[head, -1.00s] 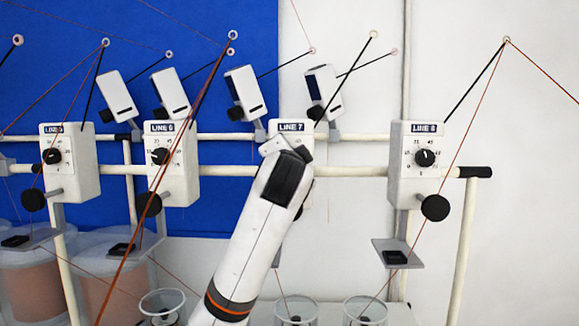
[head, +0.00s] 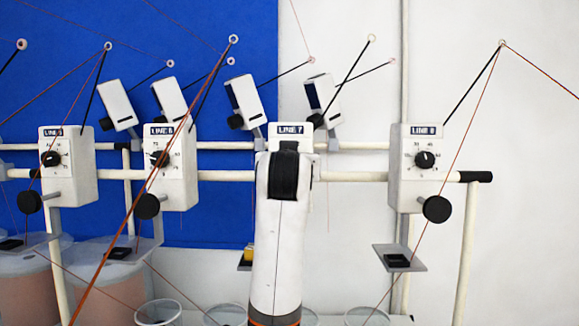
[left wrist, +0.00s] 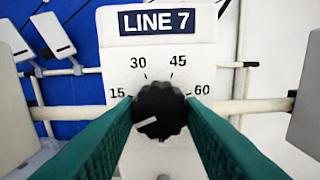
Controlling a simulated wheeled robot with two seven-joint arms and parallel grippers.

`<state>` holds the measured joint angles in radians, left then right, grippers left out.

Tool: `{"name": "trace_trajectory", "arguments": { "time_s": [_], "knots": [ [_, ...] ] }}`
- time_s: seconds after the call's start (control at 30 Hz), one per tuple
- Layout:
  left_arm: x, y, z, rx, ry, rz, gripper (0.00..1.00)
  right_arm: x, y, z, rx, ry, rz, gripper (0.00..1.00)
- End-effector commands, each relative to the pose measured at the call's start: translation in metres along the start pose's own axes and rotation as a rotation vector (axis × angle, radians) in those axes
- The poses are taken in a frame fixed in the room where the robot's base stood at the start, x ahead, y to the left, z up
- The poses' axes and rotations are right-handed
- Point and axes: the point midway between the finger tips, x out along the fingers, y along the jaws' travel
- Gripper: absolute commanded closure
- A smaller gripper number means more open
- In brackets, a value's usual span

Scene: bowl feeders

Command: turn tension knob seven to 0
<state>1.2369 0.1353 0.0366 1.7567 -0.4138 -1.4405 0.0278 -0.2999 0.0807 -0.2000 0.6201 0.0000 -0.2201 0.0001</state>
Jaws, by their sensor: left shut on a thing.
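Tension knob seven (left wrist: 162,98) is a black ribbed knob on the white LINE 7 box (left wrist: 157,55). My left gripper (left wrist: 160,112) has its green fingers on both sides of the knob and is shut on it. The knob's white pointer line points to the lower left, below the 15 mark. The 15, 30, 45 and 60 marks show; the 0 mark is not visible, with the left finger covering the dial's lower left. In the head view my left arm hides the knob and the fingertips, and only the top of the LINE 7 box (head: 291,130) shows. My right gripper is not in view.
The LINE 8 box (head: 417,165) stands to the right and the LINE 6 box (head: 181,185) to the left, both on a pale rail (head: 345,176). Thin brown threads cross the space at left. A small tray holds a yellow item (head: 249,252) left of my arm.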

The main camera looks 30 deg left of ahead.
Motion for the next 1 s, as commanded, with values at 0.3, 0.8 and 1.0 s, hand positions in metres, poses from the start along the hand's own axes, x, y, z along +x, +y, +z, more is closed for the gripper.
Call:
{"name": "trace_trajectory", "arguments": {
  "time_s": [0.3, 0.8, 1.0],
  "knots": [
    [0.0005, -0.0018, -0.0028, -0.164, 0.007, -0.003, 0.87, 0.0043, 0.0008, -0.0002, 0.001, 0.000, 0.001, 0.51],
    [0.0007, -0.0013, -0.0025, -0.218, 0.007, 0.000, 0.87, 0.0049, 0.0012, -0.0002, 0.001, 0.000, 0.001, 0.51],
    [0.0007, -0.0013, -0.0025, -0.218, 0.008, -0.001, 0.60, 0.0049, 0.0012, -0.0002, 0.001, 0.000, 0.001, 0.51]
  ]
}}
